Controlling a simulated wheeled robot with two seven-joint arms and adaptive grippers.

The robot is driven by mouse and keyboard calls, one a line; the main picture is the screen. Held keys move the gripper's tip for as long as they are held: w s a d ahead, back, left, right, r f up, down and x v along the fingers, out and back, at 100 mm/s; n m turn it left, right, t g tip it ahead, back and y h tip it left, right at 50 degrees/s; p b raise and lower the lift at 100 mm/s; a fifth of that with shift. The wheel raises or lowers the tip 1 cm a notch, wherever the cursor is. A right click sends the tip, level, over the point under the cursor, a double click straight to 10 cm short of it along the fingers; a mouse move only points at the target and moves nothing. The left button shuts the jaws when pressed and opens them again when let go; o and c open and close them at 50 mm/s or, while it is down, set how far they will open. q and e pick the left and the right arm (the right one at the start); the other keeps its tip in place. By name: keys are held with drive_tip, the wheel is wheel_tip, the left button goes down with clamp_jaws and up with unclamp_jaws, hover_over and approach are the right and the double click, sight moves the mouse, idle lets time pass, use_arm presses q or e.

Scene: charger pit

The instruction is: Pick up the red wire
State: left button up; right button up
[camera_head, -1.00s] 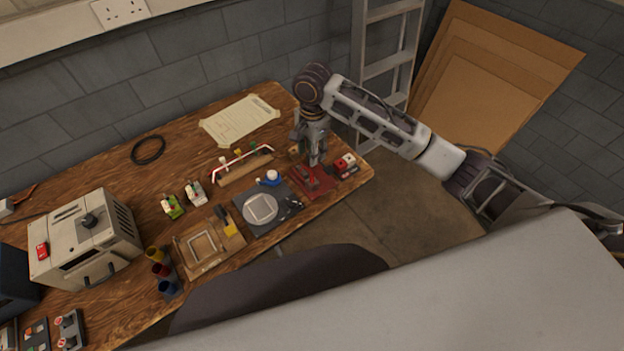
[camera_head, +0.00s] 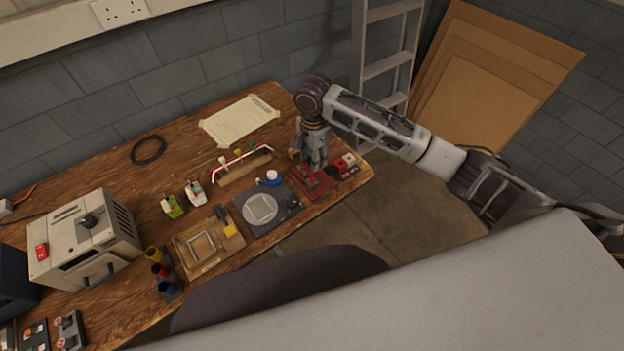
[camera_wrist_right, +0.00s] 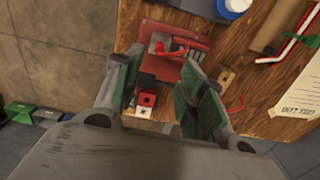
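My right gripper (camera_head: 316,162) points down at the right end of the wooden bench. In the right wrist view my right gripper (camera_wrist_right: 160,62) is open, its green-padded fingers apart with nothing held between them. A thin curved red wire (camera_wrist_right: 237,104) lies on the wood outside the right finger, beside a small wooden block (camera_wrist_right: 226,80). Beyond the fingertips is a red plate (camera_wrist_right: 185,78) with a metal fixture and a red handle-like piece (camera_wrist_right: 172,52); the plate also shows in the head view (camera_head: 322,190). My left gripper is not in view.
Red and white blocks (camera_head: 346,163) sit near the bench's right edge. A white-and-red bent rod (camera_head: 240,156) stands on a wooden strip left of the gripper. A dark mat with a round pale plate (camera_head: 261,208) is nearby.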

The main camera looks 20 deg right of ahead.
sight(312, 176)
drive_tip(key=shift+f, duration=2.25)
drive_tip(key=shift+s+a+f, duration=0.1)
drive_tip(key=shift+a+f, duration=0.05)
drive_tip(key=shift+f, duration=1.15)
drive_tip(key=shift+s+a+f, duration=0.1)
drive_tip(key=shift+f, duration=1.2)
clamp_jaws()
